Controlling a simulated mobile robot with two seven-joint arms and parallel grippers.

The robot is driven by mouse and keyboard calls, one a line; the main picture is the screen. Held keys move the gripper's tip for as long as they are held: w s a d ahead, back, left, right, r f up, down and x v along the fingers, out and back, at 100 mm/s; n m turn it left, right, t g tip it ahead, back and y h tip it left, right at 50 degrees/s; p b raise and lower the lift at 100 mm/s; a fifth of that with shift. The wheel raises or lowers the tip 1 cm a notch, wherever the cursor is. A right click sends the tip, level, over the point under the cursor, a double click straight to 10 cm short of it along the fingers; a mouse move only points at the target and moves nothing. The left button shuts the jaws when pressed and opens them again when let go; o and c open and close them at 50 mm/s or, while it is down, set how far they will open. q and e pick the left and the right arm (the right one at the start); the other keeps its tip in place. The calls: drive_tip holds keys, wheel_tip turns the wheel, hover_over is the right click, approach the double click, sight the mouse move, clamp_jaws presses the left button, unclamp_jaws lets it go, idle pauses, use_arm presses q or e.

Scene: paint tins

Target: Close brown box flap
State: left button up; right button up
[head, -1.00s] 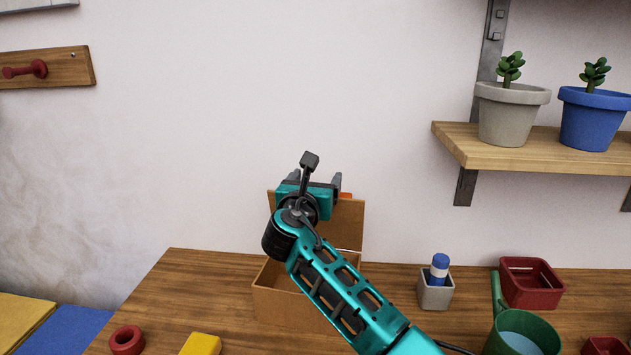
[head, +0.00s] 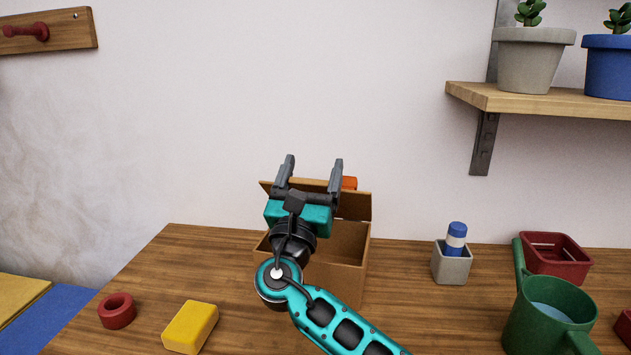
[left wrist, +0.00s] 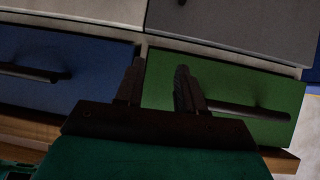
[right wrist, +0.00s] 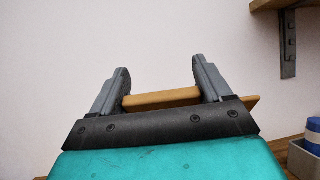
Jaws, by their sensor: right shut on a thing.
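The brown box (head: 342,278) stands on the wooden bench, open at the top. Its brown flap (head: 354,207) is raised at the back, tilted up. My right gripper (head: 314,172) is at the flap's upper edge, fingers well apart and pointing up. It is shut on the flap, whose light brown edge (right wrist: 162,98) shows between the fingers in the right wrist view. The exact contact is hard to see. My right arm hides the box's left part. My left gripper (left wrist: 155,85) is open and empty, before blue (left wrist: 60,75) and green (left wrist: 225,95) drawers.
A small orange thing (head: 349,183) shows behind the flap. A grey pot (head: 452,262) with a blue and white item, a red basket (head: 556,258) and a green watering can (head: 548,318) stand at right. A yellow block (head: 190,327) and red ring (head: 117,311) lie at left.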

drive_tip(key=shift+s+a+f+b, duration=0.1)
drive_tip(key=shift+s+f+b, duration=0.2)
drive_tip(key=shift+f, duration=0.2)
drive_tip(key=shift+s+a+f+t+b, duration=0.1)
drive_tip(key=shift+s+t+b, duration=0.25)
drive_tip(key=shift+t+b, duration=0.25)
drive_tip(key=o, duration=1.4)
drive_tip(key=shift+o, duration=0.2)
drive_tip(key=v, duration=1.3)
drive_tip(key=shift+a, duration=0.15)
drive_tip(key=shift+c, duration=0.4)
